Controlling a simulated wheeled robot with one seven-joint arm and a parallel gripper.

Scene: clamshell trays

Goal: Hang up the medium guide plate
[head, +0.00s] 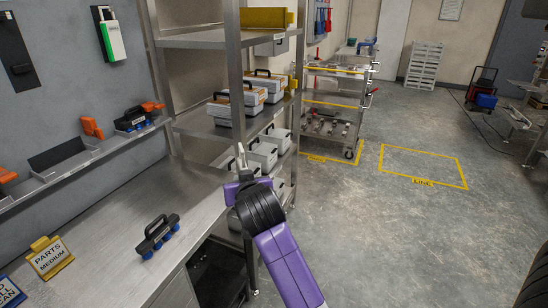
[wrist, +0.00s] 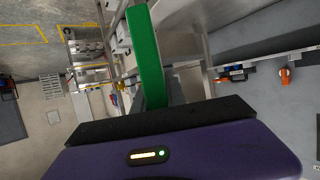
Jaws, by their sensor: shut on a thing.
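My gripper (head: 241,168) is raised in front of the steel shelving, beyond the bench's right end. It is shut on a guide plate, which shows in the wrist view as a long green piece (wrist: 147,55) with a pale edge, reaching out from the jaws. In the head view only a thin, pale, upright tip (head: 241,154) shows at the jaws. The rest is hidden or edge-on, and its size label cannot be read. On the wall at upper left, a green and white plate (head: 112,40) hangs on a dark holder. Left of it is a dark wall panel (head: 15,55) with nothing hanging on it.
The steel bench (head: 120,200) holds a black-handled tool with blue feet (head: 157,235) and a "PARTS MEDIUM" sign (head: 50,258). A wall ledge (head: 75,160) carries orange clamps. Shelving (head: 240,70) with several toolboxes stands close behind my gripper.

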